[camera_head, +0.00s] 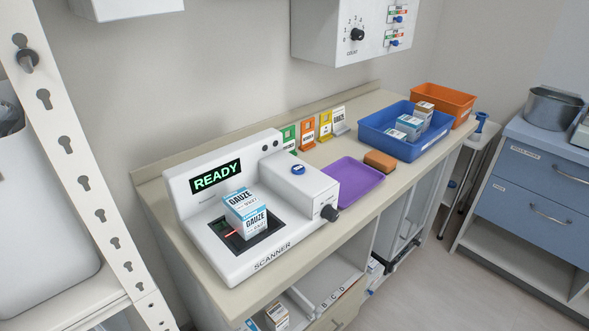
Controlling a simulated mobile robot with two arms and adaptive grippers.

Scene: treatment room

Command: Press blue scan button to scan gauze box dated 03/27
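A white scanner (220,268) stands on the counter, its display (216,176) reading READY in green. A white and blue gauze box (241,207) sits on the scanner's dark recessed plate (268,243). Small print under its GAUZE label seems to end in 27, but is too small to read surely. A red light line shows beside the box's lower left side. The blue scan button (298,169) is on top of the scanner's white right-hand housing. Neither of my grippers is in view.
A purple tray (352,190) and a brown block (380,161) lie right of the scanner. A blue bin (375,141) with boxes and an orange bin (444,98) stand farther back. Coloured cards (307,136) stand along the wall. A white control box (352,35) hangs above.

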